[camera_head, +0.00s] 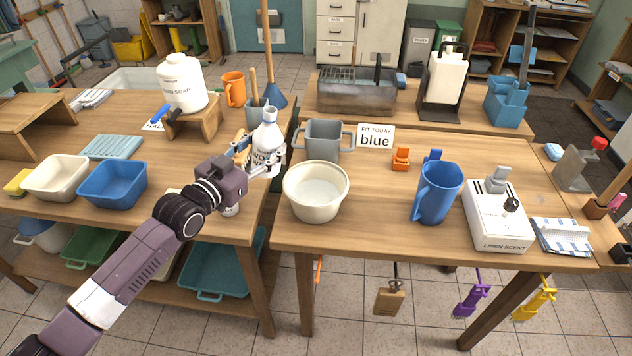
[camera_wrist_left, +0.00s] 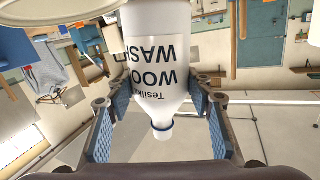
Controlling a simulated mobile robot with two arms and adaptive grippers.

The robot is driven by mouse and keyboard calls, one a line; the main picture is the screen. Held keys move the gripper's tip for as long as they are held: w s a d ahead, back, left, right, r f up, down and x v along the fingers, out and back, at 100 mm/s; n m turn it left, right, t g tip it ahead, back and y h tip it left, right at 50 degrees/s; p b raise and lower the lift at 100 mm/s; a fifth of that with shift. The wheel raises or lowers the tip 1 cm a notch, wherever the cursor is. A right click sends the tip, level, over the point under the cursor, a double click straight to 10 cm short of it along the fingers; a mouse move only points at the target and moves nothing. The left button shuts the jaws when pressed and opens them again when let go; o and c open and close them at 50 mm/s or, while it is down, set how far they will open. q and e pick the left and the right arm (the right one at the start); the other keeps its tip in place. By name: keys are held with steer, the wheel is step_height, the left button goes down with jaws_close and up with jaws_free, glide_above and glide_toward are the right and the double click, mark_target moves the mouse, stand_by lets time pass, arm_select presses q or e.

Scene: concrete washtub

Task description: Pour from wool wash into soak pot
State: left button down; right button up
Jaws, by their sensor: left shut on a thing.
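The wool wash (camera_head: 267,130) is a white bottle with dark lettering and a bluish-ringed top. My left gripper (camera_head: 260,158) is shut around its body and holds it near upright, at the right edge of the left table. In the left wrist view, the bottle (camera_wrist_left: 158,62) appears inverted between the two blue-padded fingers. A grey two-handled pot (camera_head: 322,137) stands to the right of the bottle, and a cream round tub (camera_head: 316,190) stands in front of that pot. No label shows which is the soak pot. My right gripper is not in view.
A blue jug (camera_head: 436,192) and a white linen scent box (camera_head: 497,217) stand farther right. A grey holder with wooden handles (camera_head: 255,108) is behind the bottle. Bare tabletop (camera_head: 375,205) lies between tub and jug.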

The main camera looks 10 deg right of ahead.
mark_target(261, 126)
arm_select(q)
steer(key=shift+w+r, duration=0.15)
steer(key=shift+r, duration=0.05)
steer(key=shift+r+p, duration=0.25)
steer(key=shift+p, duration=0.05)
step_height(261, 126, up, 4)
steer(key=p, duration=0.3)
steer(key=shift+r+p, duration=0.2)
steer(key=shift+p, duration=0.1)
steer(key=shift+f+n+b, duration=0.2)
steer(key=shift+n+b, duration=0.1)
steer(key=shift+b, duration=0.3)
steer(key=shift+n+t+h+b, duration=0.3)
steer(key=shift+n+b, duration=0.15)
steer(key=shift+n, duration=0.05)
steer(key=shift+r, duration=0.15)
